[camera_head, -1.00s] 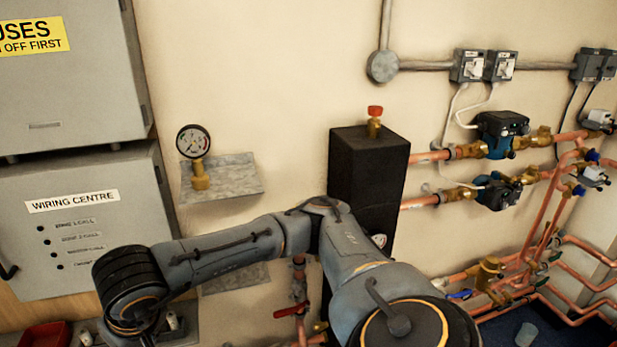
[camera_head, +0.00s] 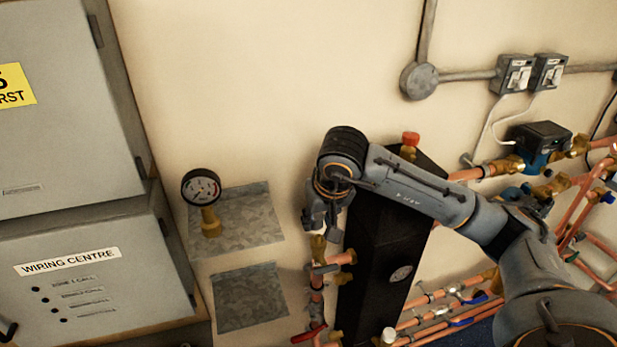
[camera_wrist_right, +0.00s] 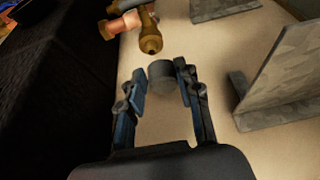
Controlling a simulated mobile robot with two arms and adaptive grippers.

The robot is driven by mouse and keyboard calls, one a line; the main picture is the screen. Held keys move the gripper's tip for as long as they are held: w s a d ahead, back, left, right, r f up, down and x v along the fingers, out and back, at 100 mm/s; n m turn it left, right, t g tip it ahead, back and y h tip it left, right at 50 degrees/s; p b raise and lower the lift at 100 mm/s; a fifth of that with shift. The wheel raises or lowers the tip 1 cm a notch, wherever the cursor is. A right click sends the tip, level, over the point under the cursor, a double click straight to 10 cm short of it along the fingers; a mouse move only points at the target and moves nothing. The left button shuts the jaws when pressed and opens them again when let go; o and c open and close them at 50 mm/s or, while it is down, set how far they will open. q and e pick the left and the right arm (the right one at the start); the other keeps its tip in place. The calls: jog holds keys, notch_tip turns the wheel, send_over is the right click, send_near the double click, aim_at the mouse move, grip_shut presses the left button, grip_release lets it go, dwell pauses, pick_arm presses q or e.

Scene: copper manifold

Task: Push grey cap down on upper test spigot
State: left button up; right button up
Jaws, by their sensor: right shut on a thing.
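My right gripper (camera_head: 322,222) is beside the black column and points down in the head view. In the right wrist view its two fingers (camera_wrist_right: 162,82) are closed on the sides of a small round grey cap (camera_wrist_right: 161,71). The brass upper test spigot (camera_wrist_right: 151,40) is just beyond the cap, with a visible gap between them in this view. In the head view the spigot (camera_head: 318,246) is right below the fingertips; the cap cannot be made out there. My left gripper is not in view.
A black column (camera_head: 378,265) stands close to the right of the gripper. A pressure gauge (camera_head: 201,187) is on a grey metal shelf (camera_head: 250,222) to the left, with another grey plate (camera_head: 247,300) below. A red-handled valve (camera_head: 308,334) is under the spigot. Wall between is clear.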

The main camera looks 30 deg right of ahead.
aim_at(320, 240)
jog(key=shift+w+d+r, duration=0.35)
jog(key=shift+d+r, duration=0.15)
jog(key=shift+r, duration=0.05)
jog(key=shift+s+f, duration=0.2)
jog(key=shift+s, duration=0.1)
jog(key=shift+s+f+b, duration=0.1)
jog(key=shift+f+b, duration=0.1)
jog(key=shift+b, duration=0.1)
jog(key=shift+f, duration=0.3)
jog(key=shift+f+b, duration=0.35)
jog(key=shift+b, duration=0.05)
jog(key=shift+f+b, duration=0.65)
jog(key=shift+f, duration=0.5)
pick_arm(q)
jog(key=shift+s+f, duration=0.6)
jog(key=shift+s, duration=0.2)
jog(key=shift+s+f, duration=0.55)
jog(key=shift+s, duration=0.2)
pick_arm(e)
jog(key=shift+f, duration=0.1)
pick_arm(q)
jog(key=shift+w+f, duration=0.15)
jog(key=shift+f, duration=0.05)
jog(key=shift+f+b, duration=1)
jog(key=shift+b, duration=0.25)
pick_arm(e)
jog(key=shift+f, duration=1)
